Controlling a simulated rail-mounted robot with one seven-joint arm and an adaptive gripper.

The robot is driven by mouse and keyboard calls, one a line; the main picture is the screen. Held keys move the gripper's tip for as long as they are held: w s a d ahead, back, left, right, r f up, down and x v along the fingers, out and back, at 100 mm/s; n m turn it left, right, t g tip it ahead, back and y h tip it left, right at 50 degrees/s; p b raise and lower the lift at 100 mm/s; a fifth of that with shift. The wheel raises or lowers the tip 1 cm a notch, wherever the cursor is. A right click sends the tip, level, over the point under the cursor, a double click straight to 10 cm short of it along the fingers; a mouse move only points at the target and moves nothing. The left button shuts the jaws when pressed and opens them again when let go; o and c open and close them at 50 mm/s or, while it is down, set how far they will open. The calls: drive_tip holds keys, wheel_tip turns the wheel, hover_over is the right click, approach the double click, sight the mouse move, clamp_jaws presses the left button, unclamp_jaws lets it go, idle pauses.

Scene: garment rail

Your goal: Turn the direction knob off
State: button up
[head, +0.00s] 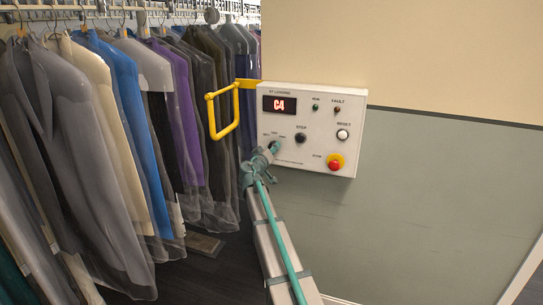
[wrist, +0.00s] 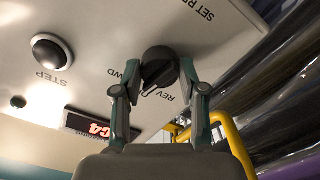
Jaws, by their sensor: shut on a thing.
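The control box (head: 310,105) is on the wall in the head view. Its direction knob (wrist: 160,64) is round and black in the wrist view, with FWD and REV printed beside it. A pale line shows by the knob's lower edge near REV; I cannot tell its exact setting. My gripper (wrist: 161,72) is shut on the knob, one fingertip on each side. In the head view my gripper (head: 267,156) reaches the box's lower left corner and hides most of the knob.
The box carries a red display (head: 279,104) reading C4, a black STEP button (head: 300,138), a white RESET button (head: 343,134) and a red stop button (head: 335,164). A yellow bar (head: 212,118) juts out left of the box. Bagged garments (head: 115,130) hang close at left.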

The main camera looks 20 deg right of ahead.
drive_tip(key=shift+n+b, duration=0.7)
drive_tip(key=shift+n, duration=0.8)
drive_tip(key=o, duration=1.1)
drive_tip(key=shift+o, duration=0.2)
drive_tip(key=shift+s, duration=0.1)
drive_tip(key=v, duration=1.2)
